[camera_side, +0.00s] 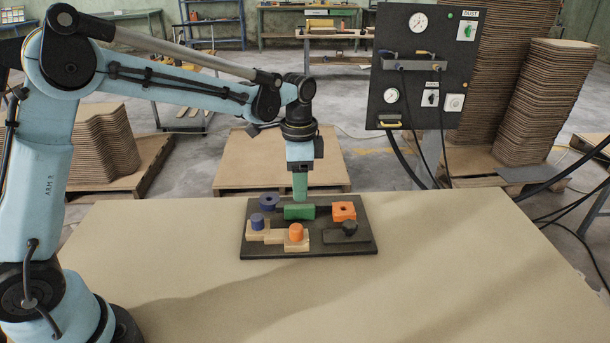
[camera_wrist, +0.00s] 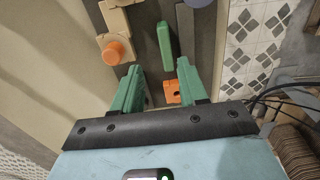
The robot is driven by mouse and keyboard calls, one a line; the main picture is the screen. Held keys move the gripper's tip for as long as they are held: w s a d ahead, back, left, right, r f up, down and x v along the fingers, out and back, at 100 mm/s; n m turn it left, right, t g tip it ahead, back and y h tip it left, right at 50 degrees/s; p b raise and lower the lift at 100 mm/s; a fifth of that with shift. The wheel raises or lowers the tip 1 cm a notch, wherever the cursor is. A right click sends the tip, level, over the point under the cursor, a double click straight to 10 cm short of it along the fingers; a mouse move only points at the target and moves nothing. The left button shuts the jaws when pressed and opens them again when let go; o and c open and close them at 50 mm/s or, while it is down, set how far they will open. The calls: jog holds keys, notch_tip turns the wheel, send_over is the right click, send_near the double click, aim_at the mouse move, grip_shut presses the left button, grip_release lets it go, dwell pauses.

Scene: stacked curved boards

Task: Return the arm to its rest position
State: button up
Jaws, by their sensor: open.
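My gripper (camera_side: 300,196) points straight down over the dark board (camera_side: 258,248), at its far middle. Its green fingers are apart and empty in the wrist view (camera_wrist: 158,72). A green block (camera_side: 299,212) lies on the board just below the fingertips in the side view. In the wrist view the green block (camera_wrist: 165,45) shows beyond the fingertips, apart from them. An orange block with a hole (camera_side: 343,210) sits to its right in the side view; it also shows between the fingers in the wrist view (camera_wrist: 173,93).
The board also holds a blue ring (camera_side: 268,199), a blue peg (camera_side: 257,220), an orange cylinder (camera_side: 296,232) on pale wooden steps (camera_side: 268,236), and a dark knob (camera_side: 349,228). A gauge panel (camera_side: 420,65) stands behind right. The table (camera_side: 450,270) is clear around the board.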

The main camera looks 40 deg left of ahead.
jog(key=s+a+r+n+t, duration=0.1)
jog(key=s+r+n+t, duration=0.1)
jog(key=s, duration=0.6)
jog(key=s+a+r+n+t, duration=0.1)
jog(key=s+r+n+t, duration=0.2)
jog(key=s+n+t, duration=0.2)
jog(key=shift+s+n, duration=1)
jog(key=shift+s, duration=0.65)
jog(key=shift+a, duration=0.1)
jog(key=w+r+m+g, duration=0.3)
jog(key=w+r+m, duration=0.1)
jog(key=w, duration=0.4)
jog(key=m+g, duration=0.4)
jog(key=m, duration=0.1)
send_over(303, 206)
notch_tip(303, 206, down, 3)
notch_tip(303, 206, down, 12)
jog(key=shift+c, duration=0.3)
